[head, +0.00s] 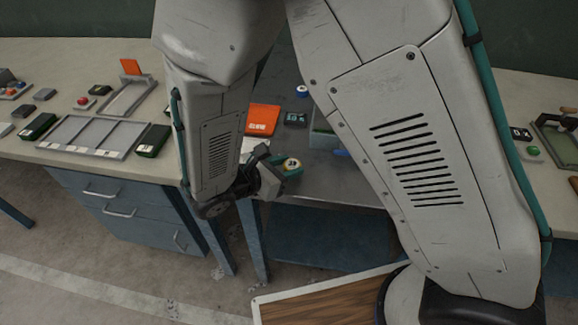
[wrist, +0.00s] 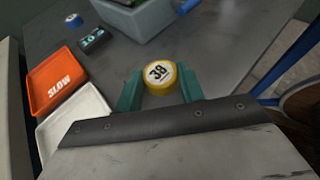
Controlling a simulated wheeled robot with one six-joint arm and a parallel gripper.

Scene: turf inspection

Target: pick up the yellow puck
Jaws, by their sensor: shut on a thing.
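The yellow puck (wrist: 160,76) has a white top marked 38. In the wrist view it sits between the two green fingertips of my gripper (wrist: 159,88), which is shut on it. In the head view the puck (head: 292,164) shows small at the end of my gripper (head: 290,168), near the front edge of the grey table. I cannot tell whether the puck still touches the table top.
An orange tray marked SLOW (wrist: 57,84) and a white tray (wrist: 72,116) lie to the left. A small dark display box (wrist: 94,40), a blue puck (wrist: 73,19) and a grey-green bin (wrist: 140,17) stand farther back. The table right of the puck is clear.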

